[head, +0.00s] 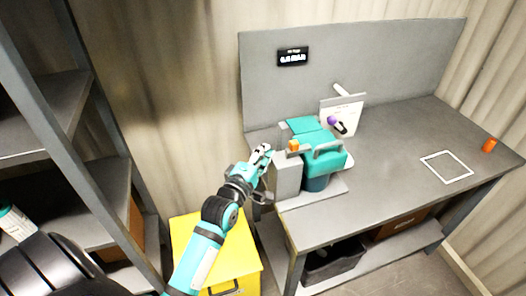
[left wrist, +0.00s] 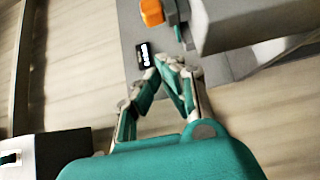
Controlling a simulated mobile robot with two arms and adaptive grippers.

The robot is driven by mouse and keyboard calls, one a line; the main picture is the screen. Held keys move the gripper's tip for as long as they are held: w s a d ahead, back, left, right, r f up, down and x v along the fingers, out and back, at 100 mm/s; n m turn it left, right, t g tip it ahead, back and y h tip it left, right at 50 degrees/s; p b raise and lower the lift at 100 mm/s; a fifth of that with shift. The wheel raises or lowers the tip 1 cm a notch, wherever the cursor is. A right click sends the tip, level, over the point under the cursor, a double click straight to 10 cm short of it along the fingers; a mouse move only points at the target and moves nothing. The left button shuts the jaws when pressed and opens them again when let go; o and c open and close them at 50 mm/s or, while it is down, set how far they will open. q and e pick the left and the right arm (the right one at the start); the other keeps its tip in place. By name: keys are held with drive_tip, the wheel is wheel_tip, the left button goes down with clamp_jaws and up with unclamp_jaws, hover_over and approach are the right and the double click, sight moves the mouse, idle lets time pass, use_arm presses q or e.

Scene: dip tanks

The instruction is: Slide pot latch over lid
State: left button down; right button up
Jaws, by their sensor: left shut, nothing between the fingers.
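A teal pot (head: 317,183) stands on the left part of the bench. Its lid (head: 322,156) covers the top and has a grey handle. An orange knob (head: 294,145), which may belong to the latch, sits at the lid's left edge above a grey block. It also shows as an orange piece (left wrist: 152,12) in the left wrist view. My left gripper (head: 262,152) is left of the grey block, apart from the orange knob. In the left wrist view the left gripper (left wrist: 170,62) has its fingertips together and holds nothing. My right gripper is not in view.
The grey block (head: 286,175) stands between my left gripper and the pot. A white sign (head: 347,112) with a purple-topped object (head: 334,121) is behind the pot. A yellow cabinet (head: 215,245) is below my left arm. The bench's right side is mostly clear, with a white outlined square and an orange object (head: 489,145).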

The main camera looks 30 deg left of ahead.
use_arm(q)
drive_tip(key=s+b, duration=0.3)
drive_tip(key=s, duration=0.6)
drive_tip(key=s+d+f+m+g+h, duration=0.1)
drive_tip(key=s+d+f+m+g, duration=0.15)
drive_tip(key=f, duration=1.05)
drive_tip(key=s+d+f+m+g+b, duration=0.1)
drive_tip(key=d+f+m+g, duration=0.2)
drive_tip(key=f, duration=0.9)
drive_tip(key=s+d+f+m+g+h, duration=0.15)
drive_tip(key=f+m, duration=0.25)
drive_tip(key=f, duration=0.9)
drive_tip(key=s+d+f+m+g, duration=0.2)
drive_tip(key=s+f+m+g, duration=0.3)
drive_tip(key=s+f, duration=0.85)
drive_tip(key=s+a+f+m+g, duration=0.1)
drive_tip(key=s+f+m+g, duration=0.1)
drive_tip(key=s+f, duration=0.4)
drive_tip(key=s+a+f+m+g+y+b, duration=0.1)
drive_tip(key=s+f+m+g, duration=0.2)
drive_tip(key=s, duration=1)
wheel_tip(320, 180, down, 3)
drive_tip(key=shift+s+a+r+m, duration=0.15)
drive_tip(key=shift+s+a+m, duration=0.1)
drive_tip(key=shift+m, duration=0.7)
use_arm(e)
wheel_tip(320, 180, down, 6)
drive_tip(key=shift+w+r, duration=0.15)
